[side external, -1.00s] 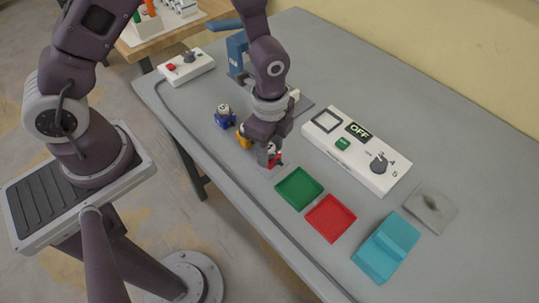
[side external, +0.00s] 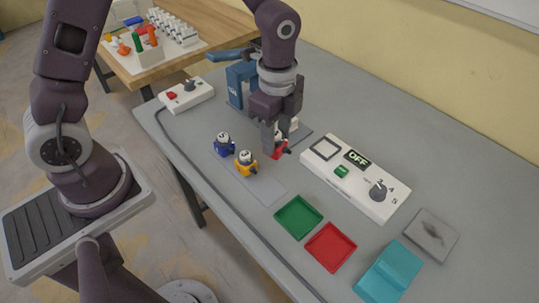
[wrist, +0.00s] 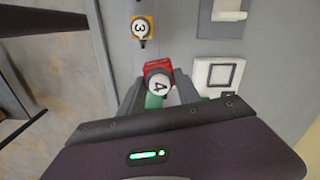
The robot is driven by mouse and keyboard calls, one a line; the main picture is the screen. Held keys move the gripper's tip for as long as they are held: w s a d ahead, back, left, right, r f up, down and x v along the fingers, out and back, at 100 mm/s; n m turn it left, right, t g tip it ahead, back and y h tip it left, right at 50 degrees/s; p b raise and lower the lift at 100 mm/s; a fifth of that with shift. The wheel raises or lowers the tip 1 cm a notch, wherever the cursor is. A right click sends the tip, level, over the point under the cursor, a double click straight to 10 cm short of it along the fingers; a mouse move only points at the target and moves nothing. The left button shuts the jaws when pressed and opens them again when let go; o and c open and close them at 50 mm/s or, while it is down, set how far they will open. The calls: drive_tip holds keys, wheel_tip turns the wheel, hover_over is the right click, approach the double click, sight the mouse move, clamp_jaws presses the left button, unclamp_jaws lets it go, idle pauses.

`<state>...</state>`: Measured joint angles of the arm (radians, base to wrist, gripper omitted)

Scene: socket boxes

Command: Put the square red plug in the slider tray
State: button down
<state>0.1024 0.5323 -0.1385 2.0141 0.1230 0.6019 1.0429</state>
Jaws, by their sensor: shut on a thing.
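The red plug (side external: 282,149) has a squarish red body and a white round top marked 4; it also shows in the wrist view (wrist: 157,66). My gripper (side external: 274,142) is shut on it, its fingers on either side of the plug in the wrist view (wrist: 160,92). The plug appears to be held above the table; the exact gap is hard to tell. A grey plate with a white block (wrist: 228,14), partly hidden behind my gripper in the side view, may be the slider tray; I cannot tell for sure.
A blue plug (side external: 224,145) and a yellow plug (side external: 245,163) stand left of my gripper. A white switch box (side external: 355,180) reading OFF lies right. Green (side external: 298,218) and red (side external: 331,247) trays and a teal block (side external: 389,271) are in front. A blue machine (side external: 240,82) stands behind.

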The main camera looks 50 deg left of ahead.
drive_tip(key=w+a+f+m, duration=0.2)
drive_tip(key=w+a+f, duration=0.1)
drive_tip(key=w+a, duration=1.15)
drive_tip(key=shift+s+a+f, duration=0.1)
drive_tip(key=shift+a+f, duration=0.05)
drive_tip(key=shift+f, duration=0.75)
drive_tip(key=shift+s+a+f, duration=0.1)
drive_tip(key=shift+f, duration=0.75)
drive_tip(key=shift+s+a+f, duration=0.1)
drive_tip(key=shift+a+f, duration=0.05)
drive_tip(key=shift+f, duration=0.75)
drive_tip(key=shift+c, duration=1.9)
unclamp_jaws()
wheel_tip(320, 180, up, 7)
